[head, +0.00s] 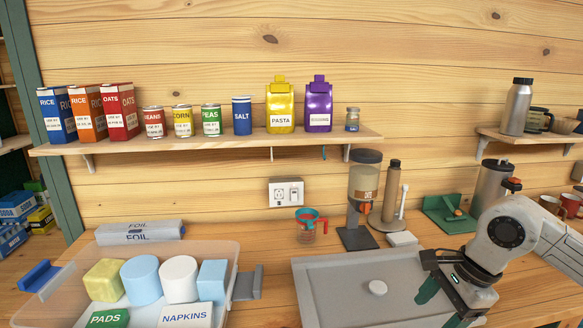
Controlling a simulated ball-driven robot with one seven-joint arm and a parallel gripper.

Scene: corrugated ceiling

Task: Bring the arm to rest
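My arm comes in from the right edge in the head view, with its white wrist above the counter. My gripper (438,306) is at the lower right, over the right end of a grey flat-topped panel (335,290). Its two dark green fingers stand apart, and I see nothing between them. The lower fingertip is close to the bottom edge of the picture. I cannot tell how high the fingers are above the panel.
A clear bin (236,262) with blocks and packs stands at the left. A dispenser (364,190), a red-and-blue cup (308,225) and a green stand (450,215) are behind the panel. A wall shelf (215,144) holds boxes, cans and bags. Mugs (570,205) stand right.

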